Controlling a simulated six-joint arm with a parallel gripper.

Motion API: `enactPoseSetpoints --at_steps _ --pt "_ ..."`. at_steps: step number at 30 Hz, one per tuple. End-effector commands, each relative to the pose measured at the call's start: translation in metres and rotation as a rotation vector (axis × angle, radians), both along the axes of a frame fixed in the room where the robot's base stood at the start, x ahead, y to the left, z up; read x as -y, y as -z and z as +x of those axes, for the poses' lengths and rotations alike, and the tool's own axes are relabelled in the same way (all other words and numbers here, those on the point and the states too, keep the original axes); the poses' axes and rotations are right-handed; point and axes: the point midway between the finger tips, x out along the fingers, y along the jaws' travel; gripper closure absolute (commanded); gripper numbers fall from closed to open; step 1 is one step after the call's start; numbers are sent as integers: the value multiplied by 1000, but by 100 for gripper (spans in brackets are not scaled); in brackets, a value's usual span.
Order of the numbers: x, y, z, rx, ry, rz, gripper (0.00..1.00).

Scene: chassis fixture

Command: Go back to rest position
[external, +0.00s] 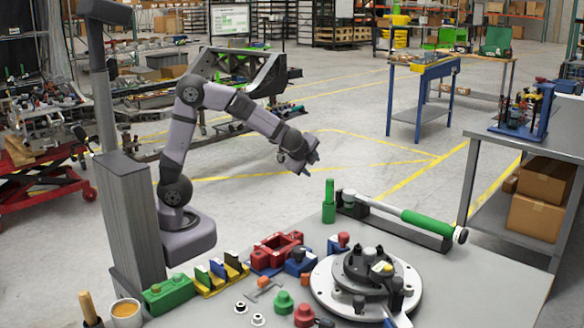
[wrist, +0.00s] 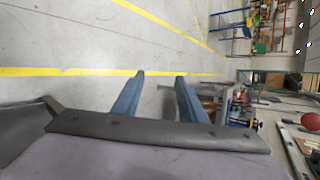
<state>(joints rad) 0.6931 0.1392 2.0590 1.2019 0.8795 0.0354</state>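My gripper (external: 311,165) hangs in the air above and behind the far edge of the grey worktable (external: 480,285) in the external view. My arm is bent, reaching right from its base. In the wrist view the two blue-grey fingers of my gripper (wrist: 160,82) stand apart with bare floor between them. It is open and empty. It touches nothing in either view.
On the worktable are a round chassis fixture (external: 325,285), a green-handled tool (external: 425,222), an upright green peg (external: 329,203), a red block (external: 275,250) and a green block (external: 168,294). A grey column (external: 135,220) stands beside my base. The air around my gripper is clear.

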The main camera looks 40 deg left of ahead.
Motion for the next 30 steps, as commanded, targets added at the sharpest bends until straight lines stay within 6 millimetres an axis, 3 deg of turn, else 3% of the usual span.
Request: enactPoseSetpoints --at_steps 1,3,6,9,12,18,22,24,30 --pt "-29 22 -12 -51 -97 -50 61" --pt "-63 49 -34 -123 -236 -131 61" --pt "-104 87 -75 -219 -457 -269 61" --pt "-130 119 -118 -293 -683 -419 61" --pt "-141 144 -155 -342 -889 -562 61" --pt "-143 173 -206 -382 -1219 -800 61" --pt "-138 186 -227 -381 -1407 -941 61" --pt "-136 164 -227 -382 -1414 -952 61" --pt "-136 123 -227 -384 -1409 -946 61"
